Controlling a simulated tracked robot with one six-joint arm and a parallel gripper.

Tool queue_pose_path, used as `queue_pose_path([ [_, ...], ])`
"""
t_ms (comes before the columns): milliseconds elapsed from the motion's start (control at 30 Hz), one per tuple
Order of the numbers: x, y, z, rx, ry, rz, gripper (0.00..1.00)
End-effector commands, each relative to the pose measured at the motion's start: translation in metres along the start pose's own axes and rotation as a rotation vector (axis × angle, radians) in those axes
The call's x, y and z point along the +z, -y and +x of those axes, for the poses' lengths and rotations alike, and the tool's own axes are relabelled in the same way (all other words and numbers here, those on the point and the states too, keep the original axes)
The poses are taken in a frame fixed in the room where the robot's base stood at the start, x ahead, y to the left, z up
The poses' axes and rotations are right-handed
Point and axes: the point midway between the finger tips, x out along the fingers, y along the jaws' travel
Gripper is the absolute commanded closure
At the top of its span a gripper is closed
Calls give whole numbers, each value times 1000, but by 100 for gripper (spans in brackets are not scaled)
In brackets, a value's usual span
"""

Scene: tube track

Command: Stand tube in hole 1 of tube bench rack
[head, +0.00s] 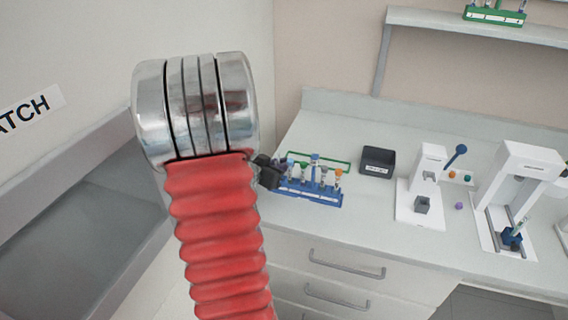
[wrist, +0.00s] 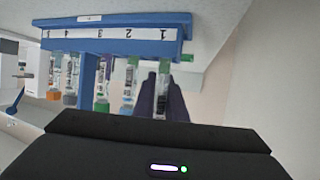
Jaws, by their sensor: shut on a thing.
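The tube bench rack (head: 312,198) is blue and stands on the bench in the head view. In the wrist view the rack (wrist: 110,48) appears upside down at the top, with holes labelled 1 to 5 from right to left. My gripper (head: 276,172) is at the rack's left end, mostly hidden behind my red arm. In the wrist view my dark gripper fingers (wrist: 162,98) are shut on a clear tube (wrist: 161,100), lined up with label 1. A green part shows near its far end. I cannot tell whether it is inside hole 1.
Several capped tubes (wrist: 101,105) stand in the other rack positions. A green rack frame (head: 338,165) lies behind the blue rack. A black box (head: 377,161) and white devices (head: 420,200) stand to the right. The bench front before the rack is clear.

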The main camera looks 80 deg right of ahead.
Motion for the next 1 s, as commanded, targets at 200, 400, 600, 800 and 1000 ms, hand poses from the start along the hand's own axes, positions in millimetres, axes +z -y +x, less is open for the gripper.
queue_pose_path([
  [200,5,0,2,0,1,0,100],
  [400,8,0,3,0,1,0,100],
  [600,9,0,3,0,0,0,100],
  [800,9,0,3,-1,0,0,81],
  [1000,9,0,3,-1,0,0,67],
])
